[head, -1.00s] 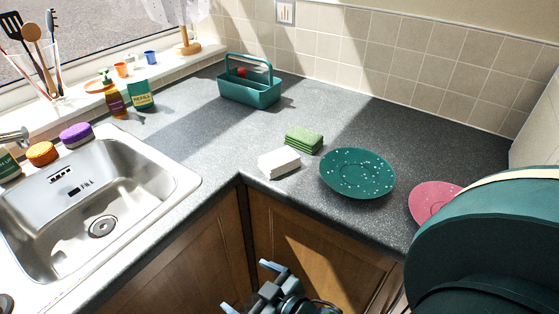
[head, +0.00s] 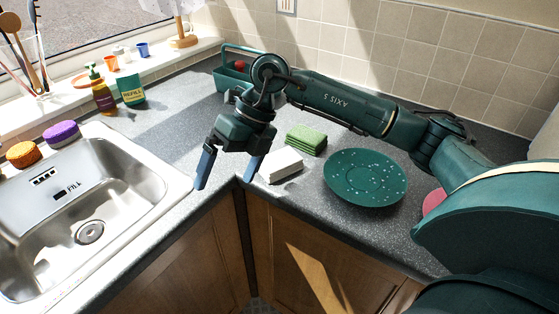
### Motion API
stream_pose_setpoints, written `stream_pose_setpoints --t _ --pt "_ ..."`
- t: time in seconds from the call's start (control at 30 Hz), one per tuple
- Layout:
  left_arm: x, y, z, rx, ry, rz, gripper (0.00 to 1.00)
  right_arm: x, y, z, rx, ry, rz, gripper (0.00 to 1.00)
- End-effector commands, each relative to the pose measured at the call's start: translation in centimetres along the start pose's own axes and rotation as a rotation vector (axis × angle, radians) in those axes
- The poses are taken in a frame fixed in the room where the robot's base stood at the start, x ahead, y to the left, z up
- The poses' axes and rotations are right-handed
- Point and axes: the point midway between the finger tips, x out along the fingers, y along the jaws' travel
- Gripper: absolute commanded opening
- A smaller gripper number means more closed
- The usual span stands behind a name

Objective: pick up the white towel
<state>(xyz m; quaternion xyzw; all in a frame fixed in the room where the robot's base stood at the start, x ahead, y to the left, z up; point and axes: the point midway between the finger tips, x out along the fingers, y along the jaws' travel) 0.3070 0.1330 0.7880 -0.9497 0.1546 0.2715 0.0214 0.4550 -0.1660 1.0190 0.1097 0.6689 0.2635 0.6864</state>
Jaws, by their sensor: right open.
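The white towel (head: 281,166) is a small folded block on the grey counter, near its front edge by the inside corner. A folded green towel (head: 306,140) lies just behind it. My right gripper (head: 229,178) hangs just left of the white towel, fingers pointing down, open and empty. Its right fingertip is close to the towel's left end; I cannot tell whether they touch. My left gripper is not in view.
A speckled green plate (head: 365,178) lies right of the towels. A pink plate (head: 433,202) is mostly behind my arm. A teal caddy (head: 231,75) stands at the back, partly hidden. The steel sink (head: 90,205) is at left, with soap bottles (head: 103,95) behind.

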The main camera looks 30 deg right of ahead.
Motion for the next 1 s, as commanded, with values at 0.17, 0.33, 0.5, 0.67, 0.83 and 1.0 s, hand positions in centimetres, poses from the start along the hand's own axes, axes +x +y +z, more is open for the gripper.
stream_pose_setpoints --t 0.17,0.33,0.5,0.67,0.83,1.0 --pt "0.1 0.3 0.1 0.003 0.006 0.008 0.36 -8.2 -6.9 0.9 0.116 -0.066 -0.401 1.00" --pt "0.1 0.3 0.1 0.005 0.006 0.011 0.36 -11.5 -9.2 0.6 0.187 -0.090 -0.541 1.00" --pt "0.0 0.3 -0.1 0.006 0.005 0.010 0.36 -9.8 -10.6 0.6 0.194 -0.087 -0.553 1.00" --pt "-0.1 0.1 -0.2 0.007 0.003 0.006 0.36 -7.1 -12.2 0.7 0.191 -0.088 -0.551 1.00" --pt "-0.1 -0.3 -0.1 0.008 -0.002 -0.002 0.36 -5.5 -13.2 0.8 0.190 -0.090 -0.549 1.00" --pt "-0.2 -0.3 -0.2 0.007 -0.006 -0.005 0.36 -4.5 -13.8 0.8 0.190 -0.088 -0.548 1.00"
